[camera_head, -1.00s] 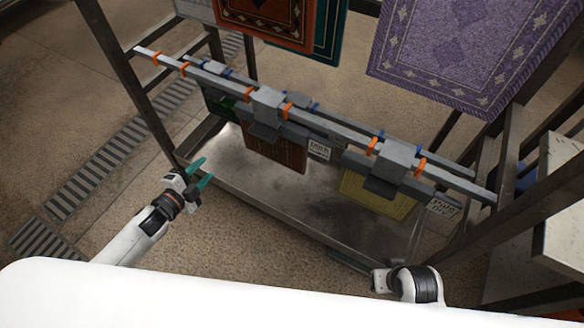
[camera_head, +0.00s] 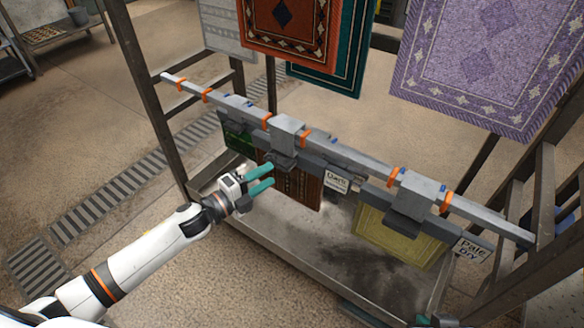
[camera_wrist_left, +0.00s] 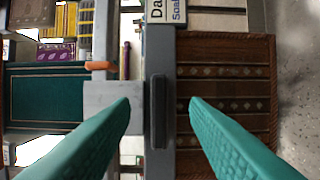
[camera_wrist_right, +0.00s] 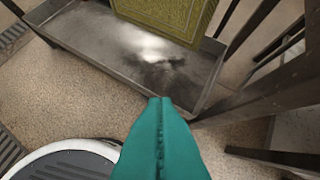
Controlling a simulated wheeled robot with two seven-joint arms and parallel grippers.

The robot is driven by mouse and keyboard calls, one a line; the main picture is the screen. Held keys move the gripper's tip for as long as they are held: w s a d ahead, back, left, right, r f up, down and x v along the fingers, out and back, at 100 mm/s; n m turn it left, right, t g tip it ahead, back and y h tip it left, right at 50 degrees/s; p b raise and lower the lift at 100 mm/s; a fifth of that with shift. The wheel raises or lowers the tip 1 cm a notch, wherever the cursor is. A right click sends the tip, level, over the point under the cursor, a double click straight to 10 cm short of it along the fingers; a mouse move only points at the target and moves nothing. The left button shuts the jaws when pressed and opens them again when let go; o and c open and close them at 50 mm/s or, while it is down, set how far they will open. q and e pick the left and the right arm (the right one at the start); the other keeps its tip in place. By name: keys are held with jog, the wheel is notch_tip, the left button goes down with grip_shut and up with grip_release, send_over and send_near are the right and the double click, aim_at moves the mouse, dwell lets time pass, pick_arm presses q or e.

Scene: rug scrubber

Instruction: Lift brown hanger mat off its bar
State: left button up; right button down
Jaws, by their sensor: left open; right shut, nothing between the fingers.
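The brown mat (camera_head: 303,192) hangs from a grey hanger (camera_head: 287,142) on the long grey bar (camera_head: 350,155). In the left wrist view the patterned brown mat (camera_wrist_left: 228,75) lies right of the grey hanger strip (camera_wrist_left: 160,60), which carries a dark grip (camera_wrist_left: 157,115). My left gripper (camera_head: 272,175) is open with teal fingers in front of the hanger and mat. In its wrist view the fingertips (camera_wrist_left: 160,102) appear on either side of the strip; contact cannot be told. My right gripper (camera_wrist_right: 160,101) is shut and empty, low before the tray.
A yellow mat (camera_head: 398,238) hangs to the right and a green one (camera_head: 238,138) to the left. A "Dark" sign (camera_head: 337,182) is beside the brown mat. A metal tray (camera_head: 300,250) lies below. Dark rack posts (camera_head: 150,100) stand at both ends.

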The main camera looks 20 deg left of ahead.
aim_at(279, 168)
pick_arm(q)
jog(key=x, duration=0.4)
jog(key=shift+w+d+b, duration=0.15)
jog(key=shift+w+b, duration=0.15)
jog(key=shift+b, duration=0.05)
pick_arm(e)
jog(key=w, duration=0.1)
jog(key=w+r+t, duration=0.1)
jog(key=w+a+t, duration=0.1)
jog(key=shift+w+r+y, duration=0.15)
jog(key=shift+r+y, duration=0.15)
jog(key=shift+r, duration=0.1)
pick_arm(q)
jog(key=shift+r, duration=0.1)
grip_shut()
